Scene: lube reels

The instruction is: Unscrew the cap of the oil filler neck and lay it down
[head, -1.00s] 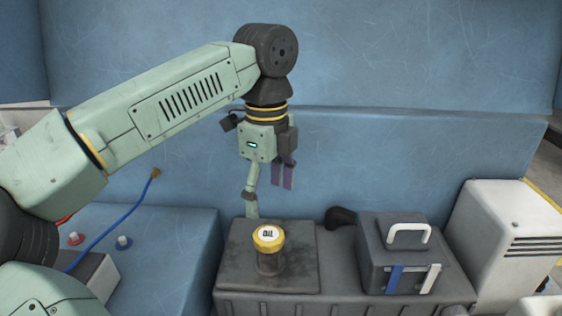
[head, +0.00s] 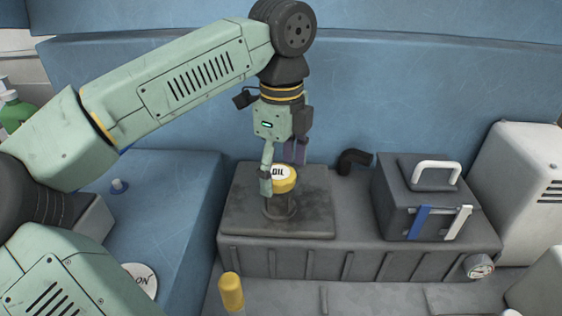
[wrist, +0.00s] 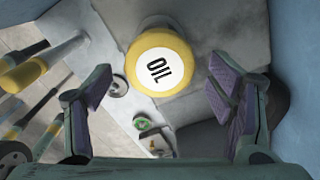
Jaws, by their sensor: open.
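The cap (head: 284,179) is yellow with a white top marked OIL. It sits on the dark oil filler neck (head: 280,208), which stands upright on a grey plate. My gripper (head: 283,168) points down at the cap, one finger at its left in front and the other behind it to the right. In the wrist view the cap (wrist: 160,62) lies ahead of and between the two open purple-padded fingers (wrist: 162,98), with a gap on both sides. Nothing is held. Whether a finger touches the cap cannot be told from the head view.
A dark box (head: 421,200) with a white handle stands right of the neck, and a black elbow pipe (head: 353,161) stands behind. A yellow cylinder (head: 231,291) is in front, below a gauge-fitted tank. A blue wall (head: 430,95) rises behind.

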